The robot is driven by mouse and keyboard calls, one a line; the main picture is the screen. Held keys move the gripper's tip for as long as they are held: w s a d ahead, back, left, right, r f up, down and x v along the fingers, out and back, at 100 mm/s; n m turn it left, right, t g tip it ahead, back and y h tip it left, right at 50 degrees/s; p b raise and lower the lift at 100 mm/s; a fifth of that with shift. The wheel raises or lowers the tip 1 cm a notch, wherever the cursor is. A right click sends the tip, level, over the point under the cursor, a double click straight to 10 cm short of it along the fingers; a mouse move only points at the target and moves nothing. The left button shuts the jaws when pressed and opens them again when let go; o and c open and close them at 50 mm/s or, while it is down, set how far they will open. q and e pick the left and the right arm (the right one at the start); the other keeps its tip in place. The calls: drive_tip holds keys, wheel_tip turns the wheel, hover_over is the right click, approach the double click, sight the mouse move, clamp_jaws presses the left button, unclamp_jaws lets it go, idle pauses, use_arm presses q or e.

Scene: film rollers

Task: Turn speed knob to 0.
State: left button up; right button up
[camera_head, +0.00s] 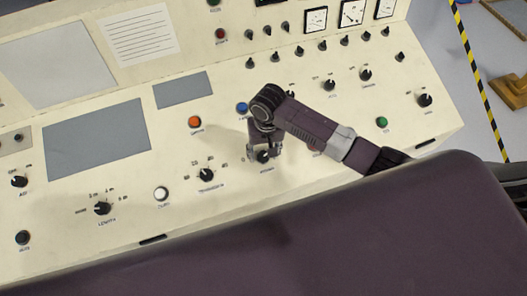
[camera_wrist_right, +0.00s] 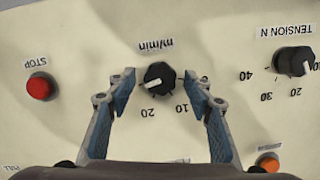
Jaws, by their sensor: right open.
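The speed knob (camera_head: 263,156) is a black dial on the cream control panel. In the right wrist view the knob (camera_wrist_right: 159,79) sits under an upside-down "m/min" label. Its white pointer line faces left there, slightly downward. The marks 10 and 20 read on its lower side; marks at far left and right are small or partly covered by the fingers. My right gripper (camera_head: 264,151) is above the knob, fingers pointing down. In the wrist view the open gripper (camera_wrist_right: 158,88) has one finger on each side of the knob, with gaps visible. My left gripper is not in view.
A tension knob (camera_wrist_right: 294,61) and a red STOP button (camera_wrist_right: 41,86) flank the speed knob. An orange button (camera_head: 195,121), a blue button (camera_head: 242,108) and a white button (camera_head: 161,193) are nearby. Gauges (camera_head: 352,13) stand at the back.

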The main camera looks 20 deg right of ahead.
drive_tip(key=shift+c, duration=0.3)
drive_tip(key=c, duration=1.1)
